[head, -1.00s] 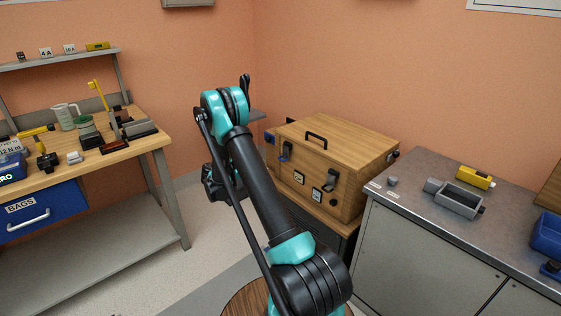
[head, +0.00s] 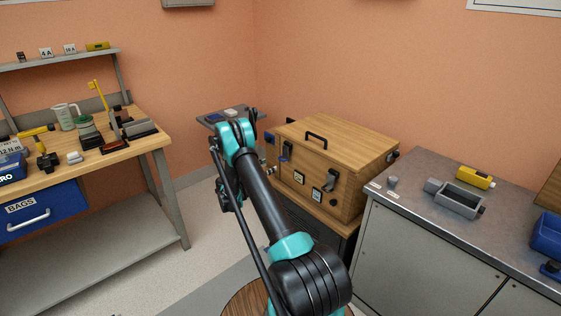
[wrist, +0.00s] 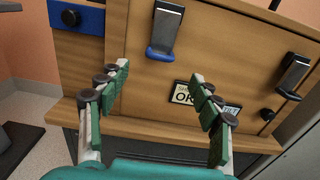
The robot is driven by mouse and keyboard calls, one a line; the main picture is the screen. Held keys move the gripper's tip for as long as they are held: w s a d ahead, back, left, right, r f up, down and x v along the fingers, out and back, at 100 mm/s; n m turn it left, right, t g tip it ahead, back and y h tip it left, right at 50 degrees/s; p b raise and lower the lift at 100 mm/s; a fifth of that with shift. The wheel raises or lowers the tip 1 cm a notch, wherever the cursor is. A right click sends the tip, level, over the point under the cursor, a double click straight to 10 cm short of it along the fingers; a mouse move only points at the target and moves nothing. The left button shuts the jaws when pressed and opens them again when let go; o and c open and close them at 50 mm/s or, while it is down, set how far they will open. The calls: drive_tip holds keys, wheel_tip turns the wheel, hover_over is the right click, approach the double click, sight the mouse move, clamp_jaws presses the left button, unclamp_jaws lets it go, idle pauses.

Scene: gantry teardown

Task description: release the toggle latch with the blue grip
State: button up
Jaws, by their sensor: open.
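The toggle latch with the blue grip (wrist: 163,30) is on the front of a wooden case, near the top middle of the wrist view. Its metal lever hangs down and ends in the blue grip. The latch also shows on the case in the head view (head: 286,151). A second toggle latch (wrist: 294,74) with a dark grip is to its right. My gripper (wrist: 160,77) is open and empty, its fingers pointing at the case front below the blue grip, apart from it. In the head view my arm hides most of the gripper.
The wooden case (head: 345,145) has a black top handle (head: 316,138), small label plates (wrist: 182,93) and a blue bracket (wrist: 77,17) at its left. A grey cabinet (head: 420,215) stands close on the right. A workbench (head: 100,155) is at left, with open floor between.

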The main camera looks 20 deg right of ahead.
drive_tip(key=x, duration=0.9)
clamp_jaws()
